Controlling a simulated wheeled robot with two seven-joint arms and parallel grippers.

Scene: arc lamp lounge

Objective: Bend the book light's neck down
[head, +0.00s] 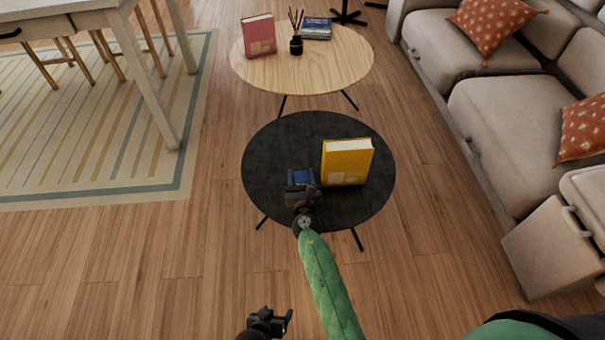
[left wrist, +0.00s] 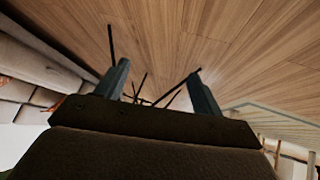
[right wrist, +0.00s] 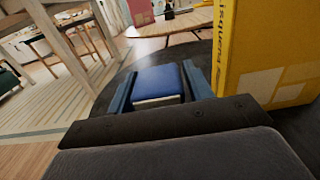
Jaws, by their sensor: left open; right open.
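A small blue block (right wrist: 158,84) with a pale lower edge sits between the fingers of my right gripper (right wrist: 160,74). It may be the book light's head; I cannot make out a neck. The blue part (head: 300,177) also shows in the head view, just beyond my right gripper (head: 301,187), over the black round table. That gripper is open, and I cannot tell whether its fingers touch the block. A yellow book (head: 346,163) stands upright just right of it. My left gripper (head: 281,318) is open and empty, low over the floor in front of the table.
The black round table (head: 270,145) has free room at its left and back. Behind it, a wooden round table (head: 345,75) bears a pink book (head: 258,36), a reed diffuser (head: 296,44) and blue books (head: 316,28). A grey sofa (head: 500,110) stands at right.

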